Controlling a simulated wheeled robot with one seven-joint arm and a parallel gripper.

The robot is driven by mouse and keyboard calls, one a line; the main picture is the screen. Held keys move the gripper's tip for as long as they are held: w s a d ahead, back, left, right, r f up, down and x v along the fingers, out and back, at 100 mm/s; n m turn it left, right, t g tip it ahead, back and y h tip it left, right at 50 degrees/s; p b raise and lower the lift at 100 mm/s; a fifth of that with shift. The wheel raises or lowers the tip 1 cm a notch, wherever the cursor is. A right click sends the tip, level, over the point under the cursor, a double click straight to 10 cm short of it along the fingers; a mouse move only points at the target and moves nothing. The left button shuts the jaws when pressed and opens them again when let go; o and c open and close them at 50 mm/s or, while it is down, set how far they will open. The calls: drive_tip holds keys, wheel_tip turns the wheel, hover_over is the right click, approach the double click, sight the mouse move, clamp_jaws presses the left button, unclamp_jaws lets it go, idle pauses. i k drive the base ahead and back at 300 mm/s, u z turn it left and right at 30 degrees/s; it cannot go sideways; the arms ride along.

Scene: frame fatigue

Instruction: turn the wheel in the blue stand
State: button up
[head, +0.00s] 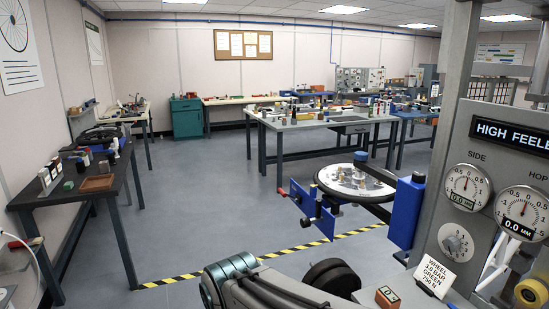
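A round, flat piece with a dark rim and a pale centre bearing small metal and tan parts (355,181) shows right of the middle. I cannot tell whether it is the wheel or a round tray. Blue stand parts are around it: a tall blue upright (405,212) at its right and blue plates (312,206) at its left front. No spokes can be made out there. Parts of my arm show at the bottom middle, well below and in front of the round piece. My gripper's fingers are not visible.
A grey panel (460,190) with two dials and a knob stands close at the right. A small wooden block (387,297) is at its foot. A dark bench (75,185) runs along the left. Yellow-black tape (190,277) crosses the floor; grey floor (200,220) beyond is clear.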

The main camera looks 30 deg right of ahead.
sight(324, 177)
drive_tip(key=z, duration=0.6)
drive_tip(key=i, duration=1.4)
drive_tip(key=z, duration=0.55)
